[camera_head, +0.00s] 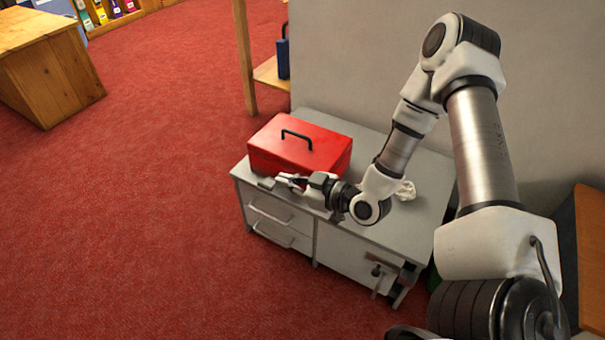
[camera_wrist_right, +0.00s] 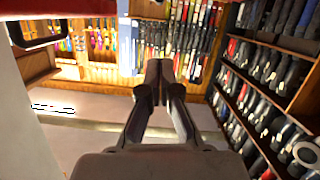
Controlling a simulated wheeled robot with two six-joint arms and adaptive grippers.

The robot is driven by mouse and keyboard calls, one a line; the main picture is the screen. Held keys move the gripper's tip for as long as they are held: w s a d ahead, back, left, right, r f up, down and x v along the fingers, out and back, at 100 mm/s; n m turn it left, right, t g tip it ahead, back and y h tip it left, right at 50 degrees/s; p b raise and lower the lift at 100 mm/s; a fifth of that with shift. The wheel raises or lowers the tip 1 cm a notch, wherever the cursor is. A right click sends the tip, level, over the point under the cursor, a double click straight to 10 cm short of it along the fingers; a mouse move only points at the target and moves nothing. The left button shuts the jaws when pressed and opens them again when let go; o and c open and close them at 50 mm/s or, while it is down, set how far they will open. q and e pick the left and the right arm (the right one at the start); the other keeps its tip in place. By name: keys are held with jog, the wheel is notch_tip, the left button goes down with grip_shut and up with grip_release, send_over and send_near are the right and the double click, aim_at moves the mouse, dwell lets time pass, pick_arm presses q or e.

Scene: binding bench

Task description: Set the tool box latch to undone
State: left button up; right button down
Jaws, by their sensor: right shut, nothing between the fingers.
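The red tool box (camera_head: 275,143) with a black top handle sits on a grey cabinet, its lid down. My right gripper (camera_head: 282,179) is in front of the box's lower front side, close to it; I cannot tell if it touches. In the right wrist view the fingers (camera_wrist_right: 158,84) are together with nothing between them. I cannot make out the latch in either view; the gripper covers part of the box's front. My left gripper is not in view.
The grey cabinet (camera_head: 332,245) has drawers and a door. A small grey item (camera_head: 266,183) lies near its front edge, and a crumpled white thing (camera_head: 406,190) lies behind my arm. A wall stands behind. A wooden table (camera_head: 50,70) is far left across open red carpet.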

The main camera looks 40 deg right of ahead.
pick_arm(q)
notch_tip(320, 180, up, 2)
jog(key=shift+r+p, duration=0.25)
jog(key=shift+p, duration=0.5)
pick_arm(e)
jog(key=v, duration=0.4)
jog(key=shift+s+r, duration=0.15)
